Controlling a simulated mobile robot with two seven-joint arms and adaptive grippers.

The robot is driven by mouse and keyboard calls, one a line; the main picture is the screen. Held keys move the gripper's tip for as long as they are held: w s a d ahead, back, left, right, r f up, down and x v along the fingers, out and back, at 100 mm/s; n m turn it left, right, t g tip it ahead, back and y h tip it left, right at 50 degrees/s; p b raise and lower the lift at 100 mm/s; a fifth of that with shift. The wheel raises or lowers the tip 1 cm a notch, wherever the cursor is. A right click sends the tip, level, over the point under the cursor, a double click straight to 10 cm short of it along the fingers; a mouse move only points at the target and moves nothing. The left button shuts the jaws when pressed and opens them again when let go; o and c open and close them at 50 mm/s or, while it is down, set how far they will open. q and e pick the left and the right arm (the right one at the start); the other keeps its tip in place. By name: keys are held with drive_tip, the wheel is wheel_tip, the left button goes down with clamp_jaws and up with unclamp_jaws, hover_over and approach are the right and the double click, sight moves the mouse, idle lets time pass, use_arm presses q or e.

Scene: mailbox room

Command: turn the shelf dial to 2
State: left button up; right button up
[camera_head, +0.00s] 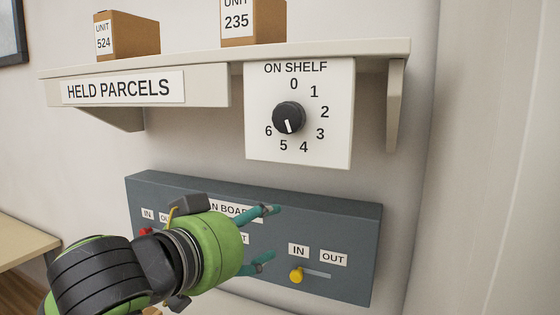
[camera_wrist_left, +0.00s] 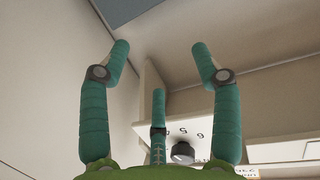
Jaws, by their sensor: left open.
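The shelf dial is a black round knob (camera_head: 288,117) on a white plate (camera_head: 262,150) headed ON SHELF, numbered 0 to 6. Its white mark points down, toward the 5 and 4 side; the exact number is hard to tell. My left gripper (camera_head: 272,233) is open and empty, below the dial in front of the grey board, fingers pointing right. It touches nothing that I can make out. In the left wrist view the knob (camera_wrist_left: 182,152) shows upside down beyond the open fingers (camera_wrist_left: 160,50). My right gripper is not in view.
The shelf (camera_head: 330,52) above holds two parcel boxes (camera_head: 135,35) and (camera_head: 255,25), and a shelf bracket (camera_head: 395,105) stands right of the dial plate. The grey board (camera_head: 355,240) below has a yellow slider knob (camera_head: 296,275). The space before the dial is clear.

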use_arm(q)
drive_tip(key=m+t, duration=0.1)
drive_tip(key=t, duration=0.1)
approach(284, 117)
drive_tip(key=w, duration=0.2)
drive_tip(key=shift+h, duration=0.3)
drive_tip(key=p+x, duration=0.2)
drive_tip(key=x, duration=0.1)
drive_tip(key=p+x, duration=0.1)
drive_tip(key=x, duration=0.2)
drive_tip(key=shift+d+p, duration=0.35)
drive_tip(key=shift+p, duration=0.05)
drive_tip(key=shift+w+d+f, duration=0.15)
drive_tip(key=shift+w+d, duration=0.05)
drive_tip(key=shift+w, duration=0.1)
drive_tip(key=c, duration=1.2)
